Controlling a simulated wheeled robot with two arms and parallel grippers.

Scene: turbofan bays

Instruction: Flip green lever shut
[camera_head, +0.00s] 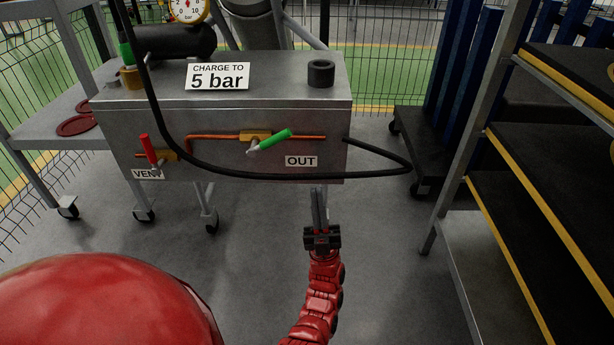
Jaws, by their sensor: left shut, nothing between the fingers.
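The green lever (274,140) sits on a brass valve in the copper pipe on the front of a grey metal box (230,120). Its handle slants up to the right, neither in line with the pipe nor square to it. The "OUT" label (301,161) is just right of and below it. My left gripper (319,192) is shut and empty, pointing up the picture, below and to the right of the lever. It appears apart from the lever. My right gripper is not in view.
A black hose (300,177) loops across the box front between the lever and my left gripper. A red lever (148,149) is at the "VENT" label. A gauge (188,10) stands behind the box. Shelving (530,210) stands on the right; the floor (385,230) between is clear.

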